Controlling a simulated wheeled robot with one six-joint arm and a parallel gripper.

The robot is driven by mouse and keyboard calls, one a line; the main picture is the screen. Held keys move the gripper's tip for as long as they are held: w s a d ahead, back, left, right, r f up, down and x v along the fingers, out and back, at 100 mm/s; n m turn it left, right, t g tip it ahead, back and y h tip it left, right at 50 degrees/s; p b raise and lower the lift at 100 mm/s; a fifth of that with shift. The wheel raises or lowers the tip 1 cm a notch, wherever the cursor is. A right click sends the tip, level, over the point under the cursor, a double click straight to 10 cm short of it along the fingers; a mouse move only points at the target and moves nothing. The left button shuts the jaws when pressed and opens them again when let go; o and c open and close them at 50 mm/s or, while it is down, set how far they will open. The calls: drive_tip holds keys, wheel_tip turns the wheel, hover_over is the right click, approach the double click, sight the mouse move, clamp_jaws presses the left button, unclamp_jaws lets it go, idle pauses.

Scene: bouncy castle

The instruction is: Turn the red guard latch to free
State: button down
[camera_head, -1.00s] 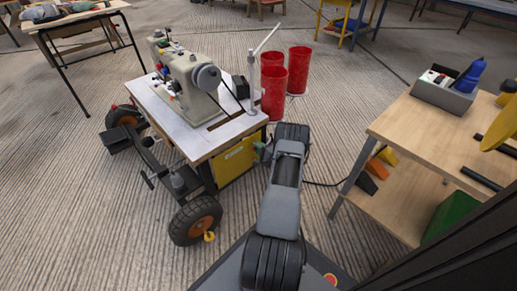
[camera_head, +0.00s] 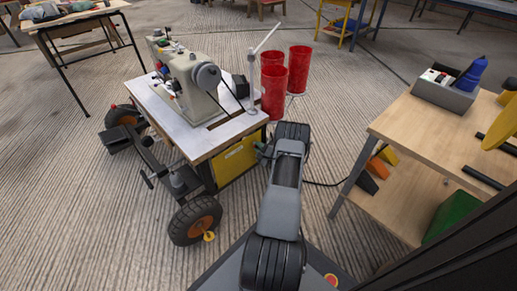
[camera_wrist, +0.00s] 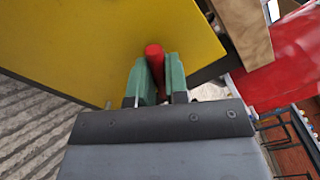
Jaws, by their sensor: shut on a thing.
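The red guard latch (camera_wrist: 154,55) shows in the wrist view as a red rounded handle in front of a yellow panel (camera_wrist: 90,40). My gripper (camera_wrist: 160,75) has its two green fingers closed on either side of the red latch. In the head view the yellow panel (camera_head: 236,160) is on the side of the sewing machine table, and my gripper (camera_head: 262,150) is beside it at the table's right edge, mostly hidden by my arm. The latch itself cannot be made out in the head view.
A sewing machine (camera_head: 190,85) stands on the wheeled table (camera_head: 165,110). Red cylinders (camera_head: 299,70) stand behind my gripper. A wooden workbench (camera_head: 430,125) with a grey box is at the right.

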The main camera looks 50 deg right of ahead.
drive_tip(key=m, duration=1.3)
drive_tip(key=shift+m, duration=0.3)
idle(0.3)
drive_tip(key=c, duration=1)
unclamp_jaws()
